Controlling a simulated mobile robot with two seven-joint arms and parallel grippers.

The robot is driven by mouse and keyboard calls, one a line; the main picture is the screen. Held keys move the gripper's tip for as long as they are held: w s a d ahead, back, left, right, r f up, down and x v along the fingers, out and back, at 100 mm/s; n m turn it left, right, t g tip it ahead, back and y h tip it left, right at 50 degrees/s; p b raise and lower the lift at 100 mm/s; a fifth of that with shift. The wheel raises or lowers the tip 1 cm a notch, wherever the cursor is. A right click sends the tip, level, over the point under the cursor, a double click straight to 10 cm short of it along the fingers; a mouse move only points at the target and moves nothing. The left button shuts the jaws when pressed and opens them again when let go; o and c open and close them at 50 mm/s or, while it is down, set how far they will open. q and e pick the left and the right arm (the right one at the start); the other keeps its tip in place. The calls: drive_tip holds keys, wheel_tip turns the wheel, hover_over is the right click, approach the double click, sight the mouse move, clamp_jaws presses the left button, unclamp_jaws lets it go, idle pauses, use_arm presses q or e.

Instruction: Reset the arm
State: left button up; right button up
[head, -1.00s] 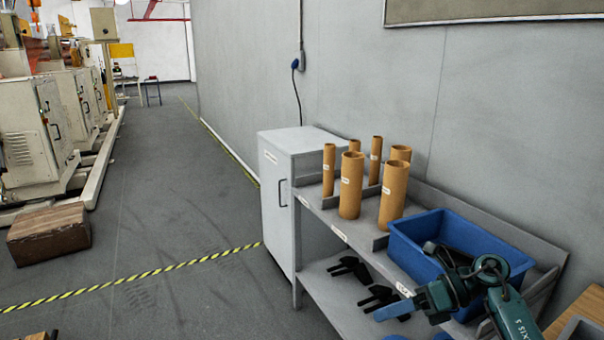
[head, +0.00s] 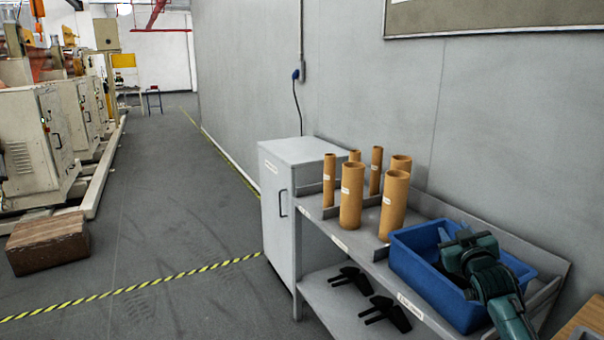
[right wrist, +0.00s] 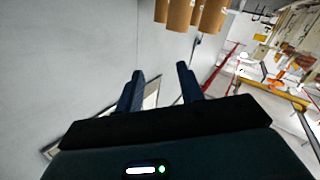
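My right gripper (head: 452,234) is at the lower right of the head view, over the blue bin (head: 424,290) on the shelf unit. It points away from me towards the wall. In the right wrist view its two dark blue fingers (right wrist: 160,72) stand apart with nothing between them, so it is open and empty. My green right arm covers part of the bin, and the bin's inside is mostly hidden. My left gripper is not in view.
Several cardboard tubes (head: 351,196) stand on the top shelf left of the bin. Black tools (head: 388,312) lie on the lower shelf. A grey cabinet (head: 274,216) stands beside the shelf unit. A wooden block (head: 47,244) lies on the floor; the middle aisle is clear.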

drive_tip(key=s+a+f+n+g+y, duration=0.1)
drive_tip(key=s+a+f+g+y, duration=0.1)
drive_tip(key=s+a+f, duration=0.55)
drive_tip(key=s+a+f+g+y, duration=0.1)
drive_tip(key=s+a+f, duration=0.3)
drive_tip(key=s+f, duration=0.6)
drive_tip(key=s+a+f+g+y, duration=0.1)
drive_tip(key=s+a+f, duration=0.2)
drive_tip(key=s, duration=0.4)
drive_tip(key=s+a+f+g, duration=0.1)
drive_tip(key=s+a+f, duration=0.2)
drive_tip(key=s, duration=0.4)
drive_tip(key=s+a+f+g+y, duration=0.1)
drive_tip(key=s+a+f, duration=0.2)
drive_tip(key=s, duration=0.5)
drive_tip(key=shift+a+f+m+g+y, duration=0.15)
drive_tip(key=shift+a+m+g+y, duration=0.15)
drive_tip(key=shift+a+m+g, duration=0.15)
